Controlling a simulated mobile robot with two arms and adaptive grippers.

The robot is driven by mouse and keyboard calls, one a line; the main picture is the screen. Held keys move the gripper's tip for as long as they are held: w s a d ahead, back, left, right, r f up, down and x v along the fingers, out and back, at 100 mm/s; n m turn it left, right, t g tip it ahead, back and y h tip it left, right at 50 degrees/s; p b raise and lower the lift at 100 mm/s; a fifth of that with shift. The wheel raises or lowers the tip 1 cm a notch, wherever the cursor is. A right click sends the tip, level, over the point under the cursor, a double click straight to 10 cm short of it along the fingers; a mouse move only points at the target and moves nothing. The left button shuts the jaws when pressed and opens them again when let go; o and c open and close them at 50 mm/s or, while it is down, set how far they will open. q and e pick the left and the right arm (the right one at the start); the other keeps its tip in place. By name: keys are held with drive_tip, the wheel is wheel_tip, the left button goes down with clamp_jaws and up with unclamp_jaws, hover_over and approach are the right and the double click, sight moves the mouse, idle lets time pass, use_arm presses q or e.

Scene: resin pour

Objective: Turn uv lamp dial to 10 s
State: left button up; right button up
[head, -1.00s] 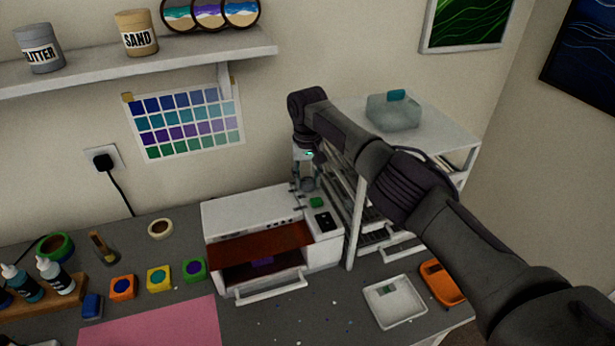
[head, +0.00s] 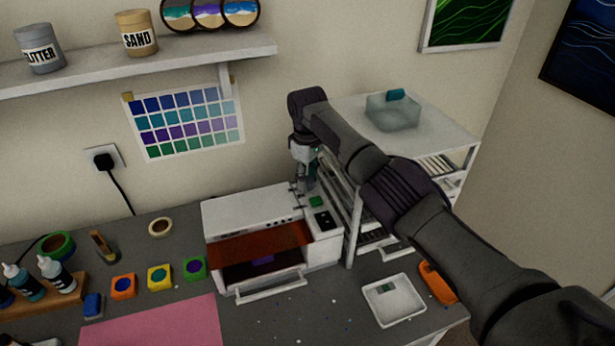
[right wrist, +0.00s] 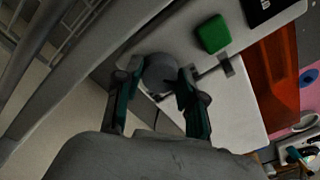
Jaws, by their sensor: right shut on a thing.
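The UV lamp (head: 250,212) is a white box on the grey table, with its front drawer pulled out below an orange-red window (head: 262,243). A green button (head: 316,201) and a dark display (head: 323,221) are on its right-hand top panel. My right gripper (head: 305,187) points down at the back of that panel. In the right wrist view, my right gripper (right wrist: 160,90) is shut on the round grey dial (right wrist: 158,72), one finger on each side. The green button also shows there (right wrist: 212,35). The dial's setting cannot be read. My left gripper is not in view.
A white wire rack (head: 357,215) stands close to the lamp's right. Paint pots, such as a yellow one (head: 159,278), and a pink mat (head: 150,325) lie to the left.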

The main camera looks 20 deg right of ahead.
drive_tip(key=shift+r+n, duration=0.1)
drive_tip(key=shift+n, duration=0.7)
drive_tip(key=o, duration=1.1)
drive_tip(key=shift+o, duration=0.2)
